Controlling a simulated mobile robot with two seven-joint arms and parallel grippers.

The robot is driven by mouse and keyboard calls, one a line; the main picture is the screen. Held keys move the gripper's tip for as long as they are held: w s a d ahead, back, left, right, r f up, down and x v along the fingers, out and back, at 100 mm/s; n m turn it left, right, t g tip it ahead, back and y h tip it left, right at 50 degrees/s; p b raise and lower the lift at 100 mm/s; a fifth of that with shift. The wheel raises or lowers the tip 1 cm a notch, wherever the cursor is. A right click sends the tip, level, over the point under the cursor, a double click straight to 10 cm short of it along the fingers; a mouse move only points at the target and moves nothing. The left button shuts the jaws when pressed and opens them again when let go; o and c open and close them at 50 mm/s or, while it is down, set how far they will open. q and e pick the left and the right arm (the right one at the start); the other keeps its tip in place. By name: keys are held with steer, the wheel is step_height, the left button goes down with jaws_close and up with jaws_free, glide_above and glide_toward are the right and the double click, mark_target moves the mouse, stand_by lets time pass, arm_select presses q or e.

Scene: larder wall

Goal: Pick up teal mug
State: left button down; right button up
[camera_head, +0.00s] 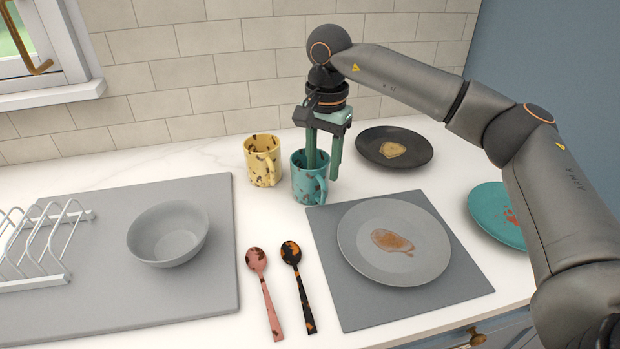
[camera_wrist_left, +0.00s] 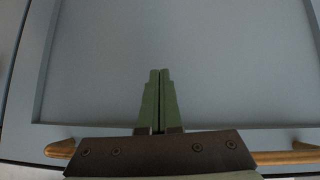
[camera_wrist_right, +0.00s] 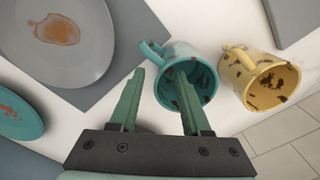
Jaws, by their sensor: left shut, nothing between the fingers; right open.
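The teal mug (camera_head: 308,187) with dark flecks stands upright on the white counter, its handle toward the front right. My right gripper (camera_head: 323,172) is open and points down at it from above. One finger is over or inside the mug's mouth and the other is outside, on the handle side. In the right wrist view the teal mug (camera_wrist_right: 202,62) shows its open mouth, with one finger of my right gripper (camera_wrist_right: 160,73) across it; I cannot tell whether they touch. My left gripper (camera_wrist_left: 160,73) is shut and empty before a blue-grey panel.
A yellow flecked mug (camera_head: 262,162) stands close left of the teal one. A black plate (camera_head: 420,140) is to its right, a grey plate (camera_head: 355,245) on a grey mat (camera_head: 470,281) in front. Two spoons, a bowl (camera_head: 168,234) and a teal plate (camera_head: 485,208) lie around.

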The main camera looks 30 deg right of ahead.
steer(key=shift+f, duration=3.15)
steer(key=shift+c, duration=0.4)
jaws_close()
steer(key=shift+r, duration=0.1)
